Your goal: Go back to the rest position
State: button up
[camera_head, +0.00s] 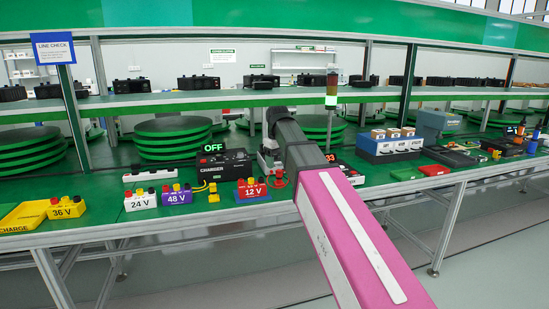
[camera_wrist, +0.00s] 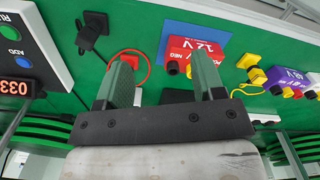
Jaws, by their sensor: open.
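My gripper (camera_wrist: 162,78) is open in the wrist view, its two green-grey fingers apart with nothing between them. It hangs over the green bench top. In the head view my arm reaches forward over the bench and hides most of the gripper. A red 12 V battery block (camera_head: 252,190) stands in front of the arm's far end; in the wrist view it lies beyond the right finger, on a blue patch (camera_wrist: 172,40). A red clip with a red cable (camera_wrist: 130,57) lies beyond the left finger, and a black clip (camera_wrist: 93,30) is farther left.
A black charger (camera_head: 225,165) with a green OFF sign (camera_head: 211,147) stands left of the arm. The 48 V block (camera_head: 177,196), 24 V block (camera_head: 141,201) and yellow 36 V block (camera_head: 66,208) line the front edge. A blue box (camera_head: 389,144) stands right. An overhead shelf (camera_head: 150,100) spans behind.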

jog(key=s+d+f+m, duration=0.2)
jog(key=s+d+f, duration=0.4)
jog(key=f, duration=0.6)
jog(key=s+d+f+m, duration=0.3)
jog(key=s+d+f, duration=0.3)
jog(key=f, duration=0.6)
jog(key=s+d+f+m, duration=0.2)
jog(key=s+d+f, duration=0.4)
jog(key=f, duration=0.6)
jog(key=shift+s+f, duration=0.2)
jog(key=shift+f, duration=0.2)
